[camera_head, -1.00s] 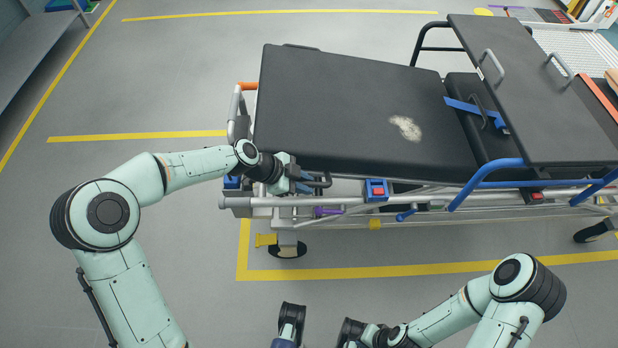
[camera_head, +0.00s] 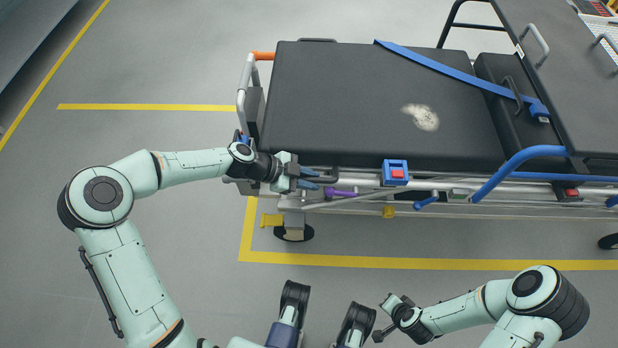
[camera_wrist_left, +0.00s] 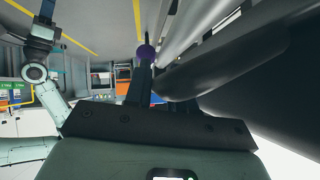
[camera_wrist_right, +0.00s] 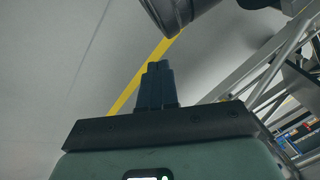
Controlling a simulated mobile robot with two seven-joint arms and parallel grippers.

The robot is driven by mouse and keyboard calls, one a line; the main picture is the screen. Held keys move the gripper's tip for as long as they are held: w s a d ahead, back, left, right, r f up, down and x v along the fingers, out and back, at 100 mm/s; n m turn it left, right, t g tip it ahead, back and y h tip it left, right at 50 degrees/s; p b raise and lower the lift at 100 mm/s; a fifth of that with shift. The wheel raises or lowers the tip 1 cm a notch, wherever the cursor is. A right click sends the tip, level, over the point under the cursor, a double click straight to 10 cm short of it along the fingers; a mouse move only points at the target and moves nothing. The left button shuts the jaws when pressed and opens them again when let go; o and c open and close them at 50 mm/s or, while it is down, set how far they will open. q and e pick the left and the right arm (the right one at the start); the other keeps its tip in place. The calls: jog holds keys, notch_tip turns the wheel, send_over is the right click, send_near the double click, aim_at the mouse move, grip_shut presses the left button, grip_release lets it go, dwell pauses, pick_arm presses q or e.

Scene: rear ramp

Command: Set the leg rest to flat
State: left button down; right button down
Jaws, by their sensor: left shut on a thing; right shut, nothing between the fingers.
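The leg rest (camera_head: 340,100) is the long black padded section at the left end of the stretcher, with a pale worn patch on it. Its exact tilt is hard to judge from above. My left gripper (camera_head: 309,180) is at its near lower edge, shut on the black handle loop (camera_head: 332,175) there. In the left wrist view dark parts crowd the fingers (camera_wrist_left: 143,90), and the grip itself is partly hidden. A purple knob (camera_head: 340,193) is just beside the fingertips. My right gripper (camera_head: 381,335) is shut and empty, low over the floor, away from the stretcher.
A blue strap (camera_head: 430,65) lies across the pad. A red-buttoned blue box (camera_head: 396,172) and blue rail (camera_head: 520,165) are on the near side. A black board (camera_head: 580,80) is above the right end. Floor between the stretcher and my right arm is clear.

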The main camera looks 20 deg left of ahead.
pick_arm(q)
jog(key=shift+s+a+f, duration=0.1)
jog(key=shift+s+f, duration=0.15)
jog(key=shift+f, duration=0.25)
jog(key=c, duration=1.1)
grip_release()
jog(key=shift+o, duration=0.2)
jog(key=p+v, duration=0.5)
jog(key=v, duration=0.8)
jog(key=shift+r, duration=0.4)
pick_arm(e)
jog(key=s+a+r+g, duration=0.1)
jog(key=s+a+r, duration=0.1)
jog(key=s, duration=0.1)
jog(key=s+a+r+g+y, duration=0.1)
jog(key=s+r, duration=0.2)
jog(key=s, duration=0.1)
jog(key=shift+s+a+r+n, duration=0.2)
jog(key=shift+s+a+n, duration=0.1)
jog(key=shift+a, duration=0.1)
pick_arm(q)
jog(key=shift+f, duration=0.1)
